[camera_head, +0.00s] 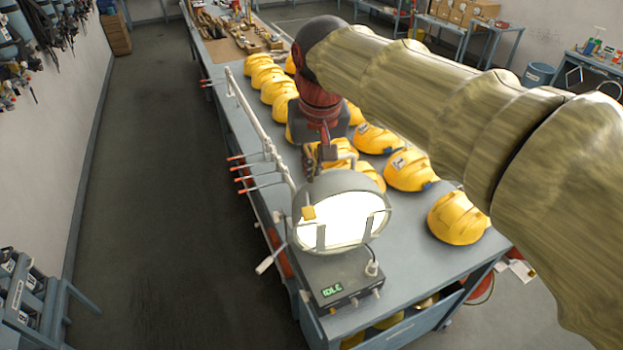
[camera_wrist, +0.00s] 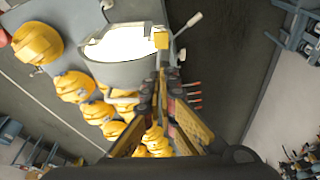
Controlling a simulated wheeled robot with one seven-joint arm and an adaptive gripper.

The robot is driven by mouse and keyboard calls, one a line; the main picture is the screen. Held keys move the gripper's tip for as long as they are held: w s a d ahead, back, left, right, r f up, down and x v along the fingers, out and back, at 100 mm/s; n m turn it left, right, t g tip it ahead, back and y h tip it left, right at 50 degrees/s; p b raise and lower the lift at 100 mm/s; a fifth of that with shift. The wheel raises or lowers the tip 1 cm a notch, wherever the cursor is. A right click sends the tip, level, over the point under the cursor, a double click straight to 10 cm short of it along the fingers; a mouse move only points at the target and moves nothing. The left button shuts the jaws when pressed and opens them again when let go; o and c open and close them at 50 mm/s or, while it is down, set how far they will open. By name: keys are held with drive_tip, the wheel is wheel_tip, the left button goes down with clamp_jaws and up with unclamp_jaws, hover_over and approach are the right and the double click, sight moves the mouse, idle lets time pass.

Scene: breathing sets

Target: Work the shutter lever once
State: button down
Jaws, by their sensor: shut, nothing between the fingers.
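A round grey lamp housing with a bright white face (camera_head: 342,215) stands on a grey box (camera_head: 338,275) whose green display appears to read IDLE. A lever with a pale handle (camera_head: 265,265) sticks out at the housing's lower left; in the wrist view the pale handle (camera_wrist: 188,24) is at the upper right of the lamp (camera_wrist: 125,45). A small yellow block (camera_head: 308,212) sits on the lamp's rim. My gripper (camera_wrist: 170,68) is shut and empty, its tips near the lamp in the wrist view. In the head view it is behind the housing, partly hidden; contact cannot be told.
Yellow helmets (camera_head: 458,218) stand in rows on the bench (camera_head: 408,275), beside and behind the lamp. A pale rail (camera_head: 258,125) with several red-tipped rods runs along the bench's left edge. The floor (camera_head: 165,190) to the left is clear.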

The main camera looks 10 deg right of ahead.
drive_tip(key=p, duration=0.1)
hover_over(312, 220)
drive_tip(key=w, duration=0.2)
drive_tip(key=f, duration=1.1)
drive_tip(key=shift+w+f, duration=0.1)
drive_tip(key=shift+w, duration=0.1)
drive_tip(key=shift+f, duration=0.6)
drive_tip(key=shift+f, duration=0.2)
drive_tip(key=shift+s+b, duration=0.2)
drive_tip(key=shift+b, duration=0.55)
drive_tip(key=shift+s+f+t+b, duration=0.15)
drive_tip(key=shift+f+t+b, duration=0.2)
drive_tip(key=shift+b, duration=0.3)
drive_tip(key=f+t+b, duration=0.1)
drive_tip(key=b, duration=0.3)
drive_tip(key=s+f+t+b, duration=0.1)
drive_tip(key=b, duration=0.3)
drive_tip(key=f+t+b, duration=0.1)
drive_tip(key=b, duration=0.3)
drive_tip(key=shift+s+f+t, duration=0.25)
drive_tip(key=shift+s+f, duration=0.05)
drive_tip(key=shift+f, duration=0.05)
drive_tip(key=shift+r, duration=0.2)
